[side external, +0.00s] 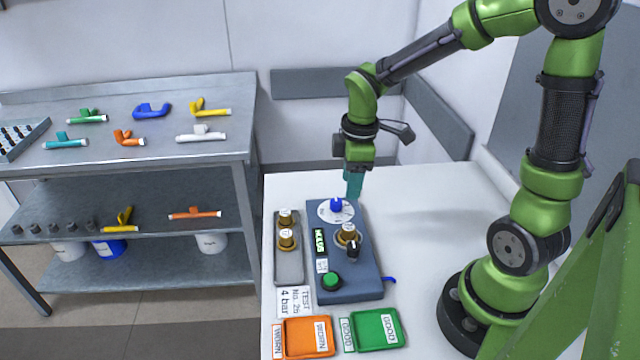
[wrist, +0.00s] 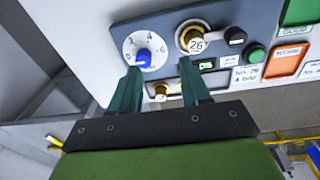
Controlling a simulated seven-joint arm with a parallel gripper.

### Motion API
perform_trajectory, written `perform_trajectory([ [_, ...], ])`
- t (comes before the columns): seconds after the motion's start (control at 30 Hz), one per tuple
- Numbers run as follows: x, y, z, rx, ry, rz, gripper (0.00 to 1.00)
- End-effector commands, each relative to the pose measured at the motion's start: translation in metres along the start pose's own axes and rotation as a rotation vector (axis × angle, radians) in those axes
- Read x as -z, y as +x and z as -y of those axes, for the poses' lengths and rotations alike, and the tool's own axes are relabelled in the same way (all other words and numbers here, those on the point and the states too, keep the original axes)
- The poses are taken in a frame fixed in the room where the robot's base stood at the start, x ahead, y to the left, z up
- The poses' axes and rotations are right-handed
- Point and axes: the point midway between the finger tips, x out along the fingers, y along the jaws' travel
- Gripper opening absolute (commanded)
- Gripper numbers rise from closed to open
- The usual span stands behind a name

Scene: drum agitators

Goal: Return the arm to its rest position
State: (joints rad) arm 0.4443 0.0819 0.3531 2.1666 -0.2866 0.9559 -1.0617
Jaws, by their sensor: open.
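My gripper (side external: 354,186) is at the end of my green arm, above the far end of the dark blue test box (side external: 348,290) on the white table. In the wrist view my gripper (wrist: 160,82) has its two teal fingers apart with nothing between them. The blue knob (side external: 336,204) on its white dial is just beyond the fingers, and it also shows in the wrist view (wrist: 143,58). A brass part (side external: 348,232) sits on the box, marked 26 in the wrist view (wrist: 192,38). Whether a fingertip touches the dial cannot be told.
A grey tray (side external: 287,268) with two brass parts stands left of the box. An orange tray (side external: 305,351) and a green tray (side external: 376,343) lie at the front. A steel shelf (side external: 150,155) with coloured pipe-like parts stands at left.

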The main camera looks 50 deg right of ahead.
Motion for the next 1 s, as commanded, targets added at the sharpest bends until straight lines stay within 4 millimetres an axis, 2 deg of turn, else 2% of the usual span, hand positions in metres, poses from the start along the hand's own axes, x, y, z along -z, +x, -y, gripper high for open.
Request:
perform_trajectory([
  [0.03,-0.002,-0.013,0.008,-0.03,0.143,-0.025,0.47],
  [0.2,-0.009,-0.054,0.037,-0.07,0.687,-0.182,0.47],
  [0.3,-0.013,-0.077,0.057,-0.041,0.946,-0.311,0.47],
  [0.4,-0.016,-0.096,0.075,0.015,1.098,-0.429,0.47],
  [0.53,-0.018,-0.115,0.092,0.063,1.119,-0.537,0.47],
  [0.7,-0.016,-0.129,0.101,0.076,1.078,-0.603,0.47],
  [1.0,-0.016,-0.13,0.102,0.076,1.075,-0.604,0.47],
])
